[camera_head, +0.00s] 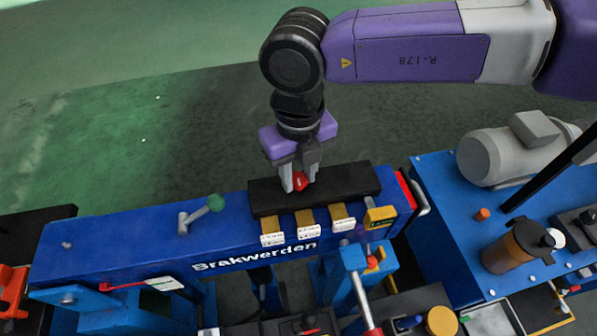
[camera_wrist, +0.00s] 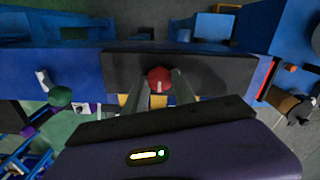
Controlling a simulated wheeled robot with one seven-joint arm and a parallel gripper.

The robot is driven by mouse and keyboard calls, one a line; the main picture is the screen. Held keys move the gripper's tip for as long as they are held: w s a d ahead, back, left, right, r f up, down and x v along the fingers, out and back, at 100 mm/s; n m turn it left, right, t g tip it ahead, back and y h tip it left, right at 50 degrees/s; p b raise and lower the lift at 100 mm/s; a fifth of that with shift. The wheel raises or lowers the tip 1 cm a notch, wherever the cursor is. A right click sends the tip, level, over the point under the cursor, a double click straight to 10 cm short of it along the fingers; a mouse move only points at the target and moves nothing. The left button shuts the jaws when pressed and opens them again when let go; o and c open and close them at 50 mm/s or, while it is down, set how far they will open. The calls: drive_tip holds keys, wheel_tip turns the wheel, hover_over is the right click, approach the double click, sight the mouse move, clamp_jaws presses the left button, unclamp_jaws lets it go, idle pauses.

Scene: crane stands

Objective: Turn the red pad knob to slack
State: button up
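The red pad knob (camera_head: 300,181) stands on a black pad on top of the blue beam. In the wrist view the knob (camera_wrist: 159,79) is a red many-sided cap with a pale mark on its near side. My gripper (camera_head: 300,184) points down over it, one grey finger on each side. In the wrist view the fingers (camera_wrist: 159,88) flank the knob; whether they touch it I cannot tell. Three yellow tabs with white labels hang on the pad's front edge, the middle one (camera_head: 305,218) below the knob. The label writing is too small to read.
A lever with a green ball (camera_head: 215,203) rises from the beam left of the pad. A yellow tag (camera_head: 380,216) hangs at its right end. A grey motor (camera_head: 508,150) and a brown jar (camera_head: 515,248) stand on the blue bench at right. The floor behind the beam is clear.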

clamp_jaws()
